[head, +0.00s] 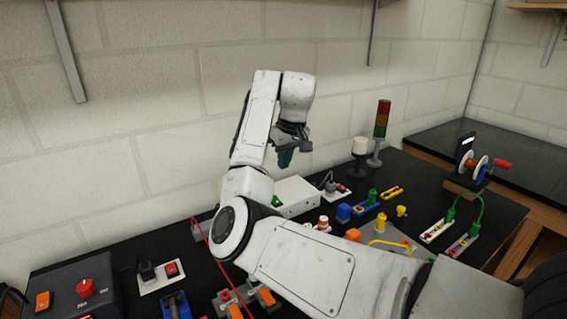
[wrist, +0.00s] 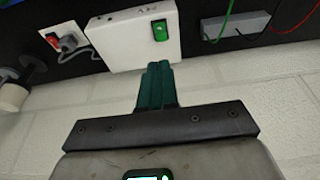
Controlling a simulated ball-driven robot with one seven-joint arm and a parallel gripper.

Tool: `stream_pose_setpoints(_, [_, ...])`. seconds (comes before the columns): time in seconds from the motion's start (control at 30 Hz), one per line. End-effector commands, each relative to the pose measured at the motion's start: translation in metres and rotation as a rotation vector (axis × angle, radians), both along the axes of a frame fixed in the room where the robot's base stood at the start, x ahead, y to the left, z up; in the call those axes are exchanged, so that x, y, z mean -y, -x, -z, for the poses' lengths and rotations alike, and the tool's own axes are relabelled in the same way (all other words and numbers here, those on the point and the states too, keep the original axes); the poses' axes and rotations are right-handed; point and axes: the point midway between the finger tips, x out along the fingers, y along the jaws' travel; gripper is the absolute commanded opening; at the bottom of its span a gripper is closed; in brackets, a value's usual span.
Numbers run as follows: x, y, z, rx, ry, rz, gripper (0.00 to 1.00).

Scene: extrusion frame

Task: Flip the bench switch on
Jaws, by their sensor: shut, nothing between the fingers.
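A white box (head: 297,194) with a green rocker switch (head: 277,201) on its face stands on the black bench near the wall. In the wrist view the white box (wrist: 122,40) is at the top, and its green rocker (wrist: 160,31) shows a small light mark. I cannot tell for sure that this is the bench switch. My gripper (head: 286,158) is shut and empty, above the box in the head view. In the wrist view its green fingertips (wrist: 158,66) appear just below the rocker. I cannot tell whether they touch the box.
A socket plate with a red switch (head: 171,269) and a dark unit with a red knob (head: 86,288) are at the left. A signal tower (head: 381,125) and white-topped post (head: 359,150) stand behind. Several coloured parts crowd the bench. The wall (head: 150,90) is close behind.

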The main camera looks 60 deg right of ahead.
Motion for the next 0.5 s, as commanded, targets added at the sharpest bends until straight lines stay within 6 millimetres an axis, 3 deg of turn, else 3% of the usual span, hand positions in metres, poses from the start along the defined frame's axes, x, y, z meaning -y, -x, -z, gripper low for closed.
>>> stream_pose_setpoints(0.5, [-0.0015,0.0,0.0034,0.108,0.066,-0.001,0.0])
